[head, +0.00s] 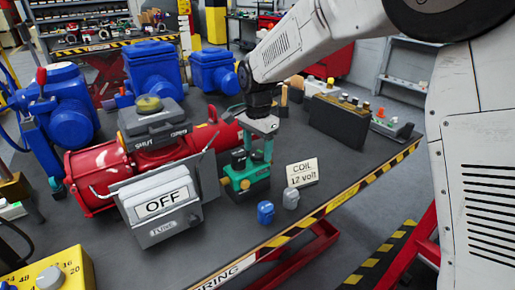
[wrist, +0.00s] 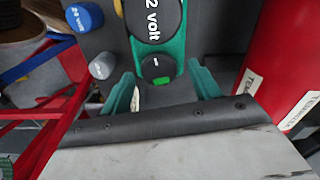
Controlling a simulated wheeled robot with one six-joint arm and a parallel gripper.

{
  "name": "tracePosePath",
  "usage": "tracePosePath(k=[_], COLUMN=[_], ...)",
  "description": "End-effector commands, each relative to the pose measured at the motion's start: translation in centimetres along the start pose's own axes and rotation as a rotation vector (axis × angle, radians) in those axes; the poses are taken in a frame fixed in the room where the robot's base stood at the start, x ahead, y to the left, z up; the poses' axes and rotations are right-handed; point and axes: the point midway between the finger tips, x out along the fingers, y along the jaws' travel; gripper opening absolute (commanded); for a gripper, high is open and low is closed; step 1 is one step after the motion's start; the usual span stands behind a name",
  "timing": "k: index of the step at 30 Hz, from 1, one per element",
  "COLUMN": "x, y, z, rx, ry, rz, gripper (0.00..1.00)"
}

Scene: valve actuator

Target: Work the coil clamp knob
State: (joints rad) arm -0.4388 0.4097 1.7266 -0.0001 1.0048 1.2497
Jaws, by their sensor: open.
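The coil clamp knob (wrist: 158,68) appears to be the round black knob with a short white mark, at the end of the green coil unit (wrist: 178,52) in the wrist view. A larger black coil (wrist: 153,20) reading "2 volt" sits above it in that view. My gripper (wrist: 163,84) is open, with one teal finger on either side of the knob. Whether the fingers touch it cannot be told. In the head view, my gripper (head: 258,150) points down over the green coil unit (head: 246,187) and partly hides its top.
A red actuator (head: 92,176) with a SHUT/OPEN indicator stands left of the unit, behind a grey fuse box (head: 172,232) marked OFF. A coil sign (head: 302,171), blue coil (head: 265,213) and grey coil (head: 291,199) are right and in front. Bench edge (head: 340,200) is striped.

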Motion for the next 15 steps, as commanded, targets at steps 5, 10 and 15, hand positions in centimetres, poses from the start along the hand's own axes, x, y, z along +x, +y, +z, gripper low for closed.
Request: tracePosePath(k=[5, 10, 15], x=[-3.0, -5.8, -7.1], y=[-0.1, -0.1, -0.1], z=[0.0, 0.0, 0.0], rx=[0.000, 0.000, 0.000], ry=[0.002, 0.001, 0.001], rz=[-0.005, -0.004, -0.002], gripper=[0.62, 0.62, 0.62])
